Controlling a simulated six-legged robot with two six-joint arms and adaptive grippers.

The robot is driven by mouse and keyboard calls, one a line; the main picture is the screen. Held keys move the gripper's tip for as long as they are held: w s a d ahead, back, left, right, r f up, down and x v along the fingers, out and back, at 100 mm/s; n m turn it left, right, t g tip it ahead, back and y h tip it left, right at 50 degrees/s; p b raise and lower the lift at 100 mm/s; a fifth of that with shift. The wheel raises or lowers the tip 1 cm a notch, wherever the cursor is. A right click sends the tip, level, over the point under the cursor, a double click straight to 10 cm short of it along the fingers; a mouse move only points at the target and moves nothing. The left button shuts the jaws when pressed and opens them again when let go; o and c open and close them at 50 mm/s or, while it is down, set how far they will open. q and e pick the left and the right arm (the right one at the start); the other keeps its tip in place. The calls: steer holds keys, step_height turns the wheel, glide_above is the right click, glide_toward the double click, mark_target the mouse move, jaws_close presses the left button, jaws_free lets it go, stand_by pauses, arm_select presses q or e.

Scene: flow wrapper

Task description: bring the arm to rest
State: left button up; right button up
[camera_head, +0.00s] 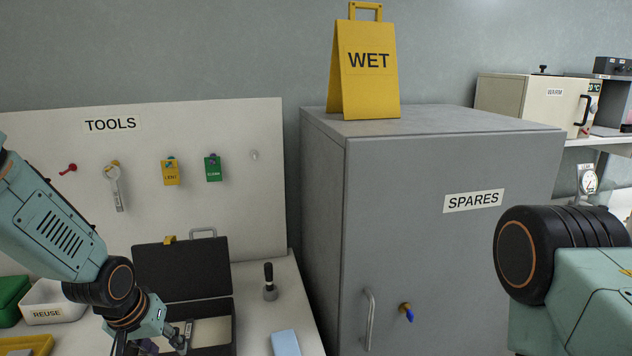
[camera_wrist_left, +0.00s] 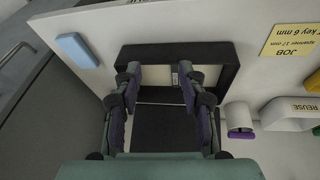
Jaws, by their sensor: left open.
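My left arm comes in from the left in the head view. Its left gripper (camera_head: 158,345) is low over the open black case (camera_head: 182,268), and its tips are partly cut off by the lower edge. In the left wrist view the gripper (camera_wrist_left: 160,82) is open, its two fingers apart in front of the case (camera_wrist_left: 222,52). A small labelled item (camera_wrist_left: 174,80) lies in the case between the fingers. I see nothing held. At the right of the head view is my right arm; its gripper is out of view.
A white REUSE bin (camera_head: 58,303), a green bin (camera_head: 12,298) and a yellow tray (camera_head: 28,345) stand left of the case. A dark-handled tool (camera_head: 269,282) and a blue block (camera_head: 286,343) are right. The grey SPARES cabinet (camera_head: 440,270) and TOOLS board (camera_head: 235,130) stand behind.

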arm_select(q)
steer(key=s+d+f+g+b, duration=0.1)
steer(key=s+f+b, duration=0.2)
steer(key=s+f, duration=0.6)
steer(key=s+d+f+g+b, duration=0.1)
steer(key=s+f+b, duration=0.3)
steer(key=s+f, duration=0.6)
steer(key=s+d+f+m+g+y+b, duration=0.1)
steer(key=s+d+f+b, duration=0.2)
steer(key=s+f, duration=0.6)
steer(key=s+b, duration=0.1)
steer(key=s, duration=0.4)
steer(key=shift+s+d+f+g, duration=0.15)
steer(key=shift+f+g, duration=0.15)
steer(key=shift+g, duration=0.1)
